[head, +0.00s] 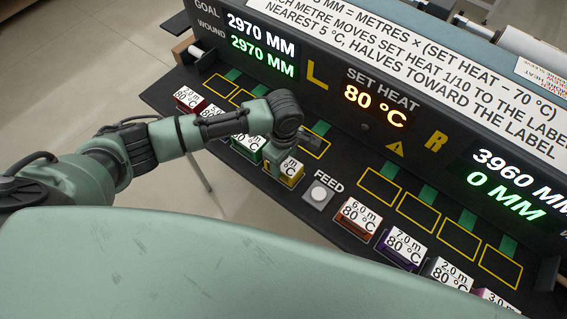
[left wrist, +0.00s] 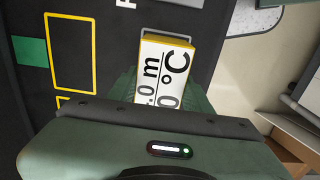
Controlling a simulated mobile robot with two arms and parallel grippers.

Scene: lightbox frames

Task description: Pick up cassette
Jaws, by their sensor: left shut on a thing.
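A yellow cassette (head: 291,171) with a white "80 °C" label is on or just above the front row of the dark bench, left of the FEED button. My left gripper (head: 281,164) is over it from above and shut on it. In the left wrist view the yellow-edged cassette (left wrist: 168,62) sits between the fingers of the left gripper (left wrist: 163,92); part of its label is hidden by the gripper. I cannot tell whether it is lifted. My right gripper is not in view.
Left of it stand red (head: 188,98) and green (head: 247,149) cassettes. Right of the FEED button (head: 318,194) stand orange (head: 357,216), purple (head: 402,247) and more cassettes. Yellow-outlined slots (head: 417,212) lie behind them, below the display panel (head: 375,104).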

